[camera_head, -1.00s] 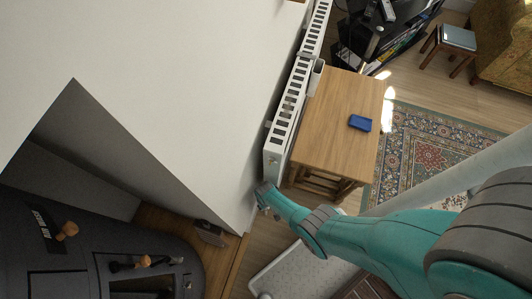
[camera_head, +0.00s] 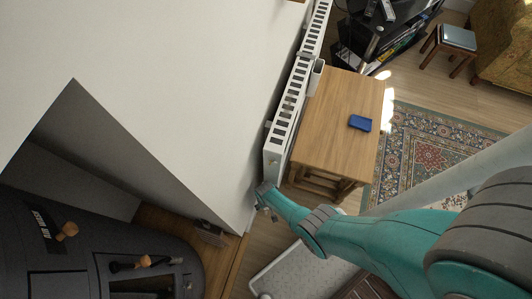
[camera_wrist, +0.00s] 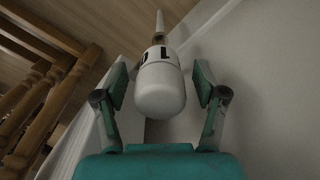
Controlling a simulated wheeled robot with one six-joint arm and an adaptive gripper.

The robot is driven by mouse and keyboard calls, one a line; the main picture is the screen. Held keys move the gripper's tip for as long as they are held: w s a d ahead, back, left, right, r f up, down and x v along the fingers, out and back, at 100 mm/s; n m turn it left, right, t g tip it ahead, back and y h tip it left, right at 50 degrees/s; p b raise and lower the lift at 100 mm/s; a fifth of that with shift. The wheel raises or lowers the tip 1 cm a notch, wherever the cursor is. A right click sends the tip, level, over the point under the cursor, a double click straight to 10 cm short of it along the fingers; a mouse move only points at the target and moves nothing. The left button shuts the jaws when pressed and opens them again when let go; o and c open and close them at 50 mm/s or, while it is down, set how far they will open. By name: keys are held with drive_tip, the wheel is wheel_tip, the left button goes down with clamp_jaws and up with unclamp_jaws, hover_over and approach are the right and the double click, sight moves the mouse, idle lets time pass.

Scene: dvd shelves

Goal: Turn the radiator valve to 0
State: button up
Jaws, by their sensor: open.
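The radiator valve (camera_wrist: 160,85) is a white rounded knob with black marks near its far end, in the middle of the wrist view. A thin pipe continues beyond it. My gripper (camera_wrist: 160,80) is open, with one finger on each side of the knob; gaps show between the fingers and the knob. The number the valve points to cannot be read for sure. In the head view, the white radiator (camera_head: 272,160) runs along the wall, and my gripper (camera_head: 262,198) is low by its near end. The valve is hidden there.
A wooden table (camera_head: 345,110) with a blue object (camera_head: 360,123) stands right beside the radiator. Its turned legs (camera_wrist: 45,120) show at left in the wrist view. The pale wall (camera_wrist: 265,80) is close on the right.

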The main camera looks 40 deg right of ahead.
drive_tip(key=shift+r, duration=0.1)
drive_tip(key=shift+r, duration=5.9)
